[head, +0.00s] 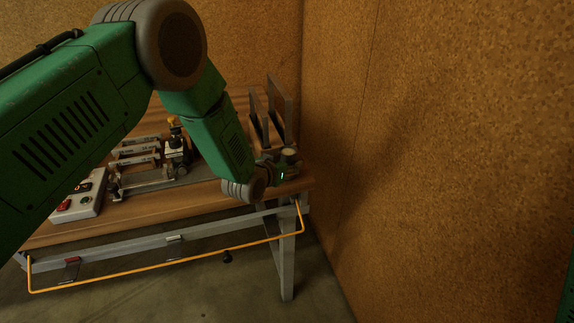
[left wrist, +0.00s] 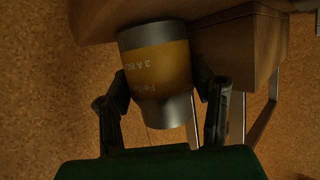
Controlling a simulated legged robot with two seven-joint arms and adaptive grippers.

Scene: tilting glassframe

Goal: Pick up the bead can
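The bead can (left wrist: 160,72) is a grey metal can with an orange-brown label and pale lettering. In the left wrist view it sits between the two fingers of my left gripper (left wrist: 160,85), at the tabletop. The fingertips lie close against its two sides; whether both press on it I cannot tell. In the head view the grey top of the can (head: 290,154) shows at the right end of the table, just beyond my left gripper (head: 283,172). The wrist partly hides it there. My right gripper is not in view.
The wooden table (head: 150,208) has an orange rail (head: 160,261) along its front. Upright dark panels (head: 279,110) stand behind the can. A fixture (head: 176,150) and a button box (head: 78,195) are to the left. A brown wall (head: 430,150) rises close on the right.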

